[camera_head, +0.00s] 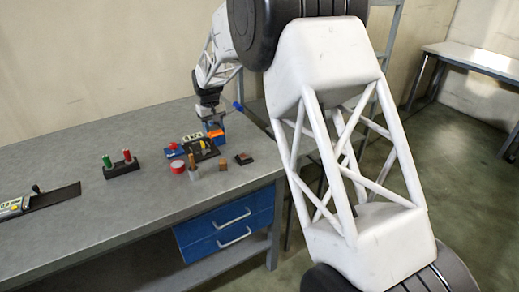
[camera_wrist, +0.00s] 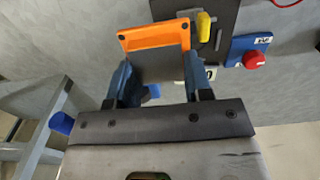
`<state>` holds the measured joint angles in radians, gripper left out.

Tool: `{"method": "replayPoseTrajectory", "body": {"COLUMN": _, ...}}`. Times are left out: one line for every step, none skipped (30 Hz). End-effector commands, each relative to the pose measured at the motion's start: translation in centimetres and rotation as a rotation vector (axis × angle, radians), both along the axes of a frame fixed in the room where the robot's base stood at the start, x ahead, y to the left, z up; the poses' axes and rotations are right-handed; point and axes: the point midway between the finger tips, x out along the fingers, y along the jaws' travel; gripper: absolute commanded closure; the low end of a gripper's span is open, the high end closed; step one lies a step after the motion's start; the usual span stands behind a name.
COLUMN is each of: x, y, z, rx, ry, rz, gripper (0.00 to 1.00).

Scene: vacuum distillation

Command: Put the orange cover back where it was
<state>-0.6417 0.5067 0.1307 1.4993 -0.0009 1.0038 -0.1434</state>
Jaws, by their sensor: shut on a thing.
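The orange cover (camera_wrist: 155,34) is held between the two blue fingers of my gripper (camera_wrist: 157,64) in the wrist view. Its orange edge and left side show, with a grey face towards the wrist. In the head view my gripper (camera_head: 213,123) is low over the far right part of the bench, with the orange cover (camera_head: 216,133) at its tip. A dark plate with a yellow lever (camera_wrist: 206,27) lies just beyond and right of the cover. I cannot tell whether the cover touches the plate or bench.
A blue box with a red button (camera_wrist: 254,60) is close right of the cover. Near the gripper on the bench (camera_head: 70,150) are a red-topped round item (camera_head: 178,167), a brown block (camera_head: 223,165) and a dark square piece (camera_head: 244,158). A black holder (camera_head: 122,169) stands left.

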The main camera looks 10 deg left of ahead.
Motion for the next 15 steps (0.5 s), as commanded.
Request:
{"method": "replayPoseTrajectory", "body": {"x": -0.1, "y": -1.3, "z": -0.1, "rx": 0.001, "ry": -0.001, "rz": -0.003, "gripper": 0.85}}
{"method": "replayPoseTrajectory", "body": {"x": -0.2, "y": -2.1, "z": -0.2, "rx": 0.0, "ry": 0.0, "rz": -0.003, "gripper": 0.85}}
{"method": "replayPoseTrajectory", "body": {"x": -0.4, "y": -3.1, "z": -0.4, "rx": 0.0, "ry": 0.0, "rz": -0.003, "gripper": 0.85}}
{"method": "replayPoseTrajectory", "body": {"x": -0.5, "y": -3.8, "z": -0.5, "rx": 0.0, "ry": 0.0, "rz": -0.002, "gripper": 0.85}}
{"method": "replayPoseTrajectory", "body": {"x": -0.7, "y": -4.6, "z": -0.7, "rx": 0.0, "ry": 0.0, "rz": -0.002, "gripper": 0.85}}
{"method": "replayPoseTrajectory", "body": {"x": -0.9, "y": -5.7, "z": -0.8, "rx": 0.0, "ry": 0.0, "rz": -0.003, "gripper": 0.85}}
{"method": "replayPoseTrajectory", "body": {"x": -1.1, "y": -6.6, "z": -1.0, "rx": 0.0, "ry": 0.0, "rz": -0.003, "gripper": 0.85}}
{"method": "replayPoseTrajectory", "body": {"x": -1.3, "y": -7.4, "z": -1.2, "rx": -0.001, "ry": 0.001, "rz": -0.003, "gripper": 0.85}}
{"method": "replayPoseTrajectory", "body": {"x": -1.5, "y": -8.6, "z": -1.3, "rx": 0.0, "ry": -0.001, "rz": -0.003, "gripper": 0.85}}
{"method": "replayPoseTrajectory", "body": {"x": -1.8, "y": -9.5, "z": -1.5, "rx": 0.0, "ry": 0.0, "rz": -0.003, "gripper": 0.85}}
{"method": "replayPoseTrajectory", "body": {"x": -2.0, "y": -10.4, "z": -1.7, "rx": -0.001, "ry": 0.001, "rz": -0.004, "gripper": 0.85}}
{"method": "replayPoseTrajectory", "body": {"x": -2.4, "y": -11.6, "z": -1.9, "rx": 0.0, "ry": 0.0, "rz": -0.003, "gripper": 0.85}}
{"method": "replayPoseTrajectory", "body": {"x": -2.7, "y": -12.4, "z": -2.1, "rx": 0.0, "ry": 0.0, "rz": -0.003, "gripper": 0.85}}
{"method": "replayPoseTrajectory", "body": {"x": -3.0, "y": -13.3, "z": -2.3, "rx": -0.001, "ry": 0.001, "rz": -0.003, "gripper": 0.85}}
{"method": "replayPoseTrajectory", "body": {"x": -3.4, "y": -14.5, "z": -2.5, "rx": 0.0, "ry": 0.0, "rz": -0.004, "gripper": 0.85}}
